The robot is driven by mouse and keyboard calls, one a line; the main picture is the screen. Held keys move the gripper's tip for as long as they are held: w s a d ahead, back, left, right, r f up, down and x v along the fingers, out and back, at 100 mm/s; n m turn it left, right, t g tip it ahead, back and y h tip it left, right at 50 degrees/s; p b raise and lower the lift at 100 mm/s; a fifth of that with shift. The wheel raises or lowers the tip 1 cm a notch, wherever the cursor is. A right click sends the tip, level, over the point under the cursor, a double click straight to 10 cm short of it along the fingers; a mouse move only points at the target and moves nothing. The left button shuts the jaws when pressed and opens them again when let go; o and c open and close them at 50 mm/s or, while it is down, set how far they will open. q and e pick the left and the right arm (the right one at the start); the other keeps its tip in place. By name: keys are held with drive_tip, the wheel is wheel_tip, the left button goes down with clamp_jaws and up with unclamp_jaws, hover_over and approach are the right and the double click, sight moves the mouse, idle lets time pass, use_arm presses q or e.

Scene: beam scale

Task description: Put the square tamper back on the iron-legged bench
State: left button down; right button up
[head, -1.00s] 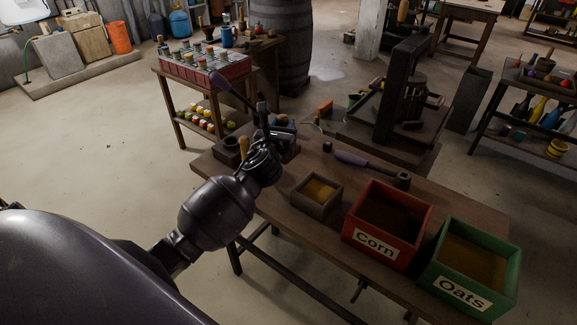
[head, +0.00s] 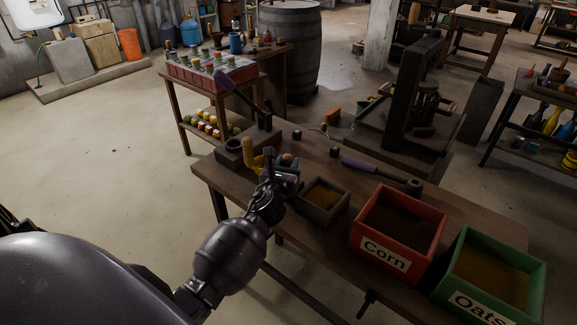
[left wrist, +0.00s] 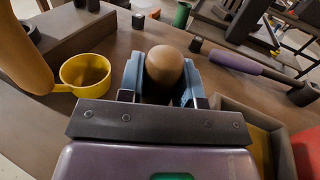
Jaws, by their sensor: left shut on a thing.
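My left gripper (head: 281,170) is over the left part of the iron-legged bench (head: 218,181). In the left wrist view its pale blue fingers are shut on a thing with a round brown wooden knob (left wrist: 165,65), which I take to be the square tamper. The knob also shows in the head view (head: 287,159). The tamper's lower part is hidden between the fingers, so I cannot tell whether it touches the bench top. My right gripper is not in view.
A yellow scoop (left wrist: 86,75) lies close left of the gripper. A small wooden box (head: 321,202) is close right, then the red Corn bin (head: 378,262) and green Oats bin (head: 483,304). A purple-handled mallet (head: 375,168) lies behind. Bare bench top shows between.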

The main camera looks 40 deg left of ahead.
use_arm(q)
drive_tip(key=c, duration=1.2)
unclamp_jaws()
drive_tip(key=shift+f, duration=0.15)
drive_tip(key=shift+c, duration=0.2)
drive_tip(key=o, duration=0.5)
drive_tip(key=shift+c, duration=0.2)
